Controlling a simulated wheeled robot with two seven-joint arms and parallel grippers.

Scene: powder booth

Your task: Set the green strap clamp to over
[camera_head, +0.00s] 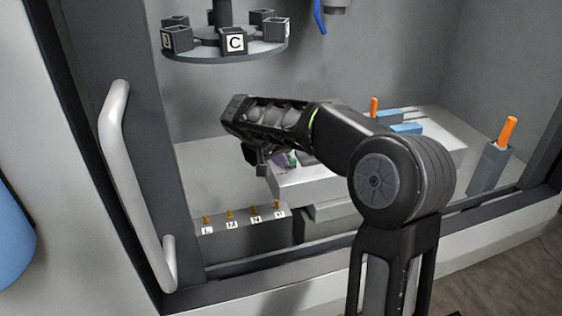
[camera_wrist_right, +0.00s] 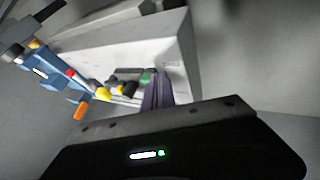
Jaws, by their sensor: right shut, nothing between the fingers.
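The green strap clamp shows as a small green part (camera_wrist_right: 146,78) on the pale block in the right wrist view, near a row of dark, yellow and red parts. In the head view only a bit of green (camera_head: 292,160) shows beside my right gripper, with the rest hidden by the hand and arm. I cannot tell the clamp's setting. My right gripper (camera_head: 254,158) is shut and empty, pointing down above the left end of the pale block. I cannot tell whether it touches the clamp. My left gripper is not in view.
A round carousel (camera_head: 225,47) with lettered dark cubes hangs at upper left. A dark box (camera_head: 245,238) with lettered pegs stands at the front. An orange-handled tool sits in a grey holder (camera_head: 489,168) at right. The booth's front sill (camera_head: 330,246) and white door handle (camera_head: 135,180) border the opening.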

